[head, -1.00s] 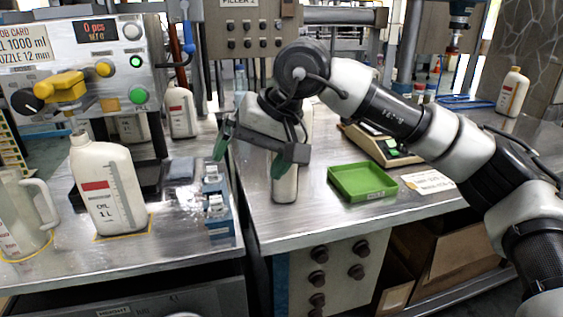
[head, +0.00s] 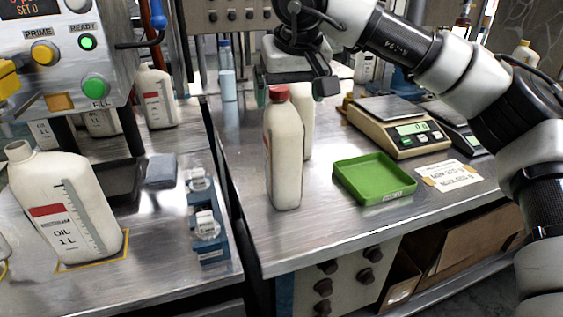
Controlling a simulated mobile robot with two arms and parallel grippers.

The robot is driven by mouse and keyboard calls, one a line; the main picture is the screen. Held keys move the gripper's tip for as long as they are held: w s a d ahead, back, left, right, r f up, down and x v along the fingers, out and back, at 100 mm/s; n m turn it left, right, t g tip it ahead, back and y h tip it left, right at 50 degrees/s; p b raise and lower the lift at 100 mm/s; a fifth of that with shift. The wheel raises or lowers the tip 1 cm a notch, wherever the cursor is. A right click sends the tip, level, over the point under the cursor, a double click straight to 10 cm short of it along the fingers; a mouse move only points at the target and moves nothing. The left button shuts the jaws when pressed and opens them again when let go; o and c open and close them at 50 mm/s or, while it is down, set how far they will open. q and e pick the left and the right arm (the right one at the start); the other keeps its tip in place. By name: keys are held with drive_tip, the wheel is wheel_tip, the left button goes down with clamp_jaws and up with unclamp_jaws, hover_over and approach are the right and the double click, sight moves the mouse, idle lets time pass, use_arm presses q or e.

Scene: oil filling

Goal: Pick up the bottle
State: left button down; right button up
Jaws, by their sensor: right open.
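A white bottle with a red cap (head: 285,160) stands upright on the right-hand metal bench. A second white bottle (head: 307,125) stands close behind it, mostly hidden. An uncapped white bottle marked OIL 1 L (head: 65,205) stands on the left-hand bench inside a yellow outline. My right gripper (head: 294,88) is above and apparently behind the red-capped bottle, fingers apart, with nothing seen held. The bottle's cap partly overlaps it in the picture, and I cannot tell the exact gap. My left gripper is not in view.
A green tray (head: 374,196), a scale (head: 400,141) and a paper card (head: 450,175) lie right of the bottles. Small clear-topped blue holders (head: 210,250) line the left bench's edge. A gap separates the benches. Bare bench lies in front of the red-capped bottle.

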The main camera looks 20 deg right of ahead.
sight(283, 116)
drive_tip(key=b+x, duration=0.1)
drive_tip(key=x, duration=0.5)
drive_tip(key=shift+w+a+f, duration=0.1)
drive_tip(key=shift+w+f, duration=0.15)
drive_tip(key=shift+w, duration=0.1)
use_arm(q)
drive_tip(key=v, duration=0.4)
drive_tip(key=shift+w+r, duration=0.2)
use_arm(e)
drive_tip(key=shift+c, duration=0.3)
drive_tip(key=c, duration=1.7)
drive_tip(key=shift+r, duration=0.15)
clamp_jaws()
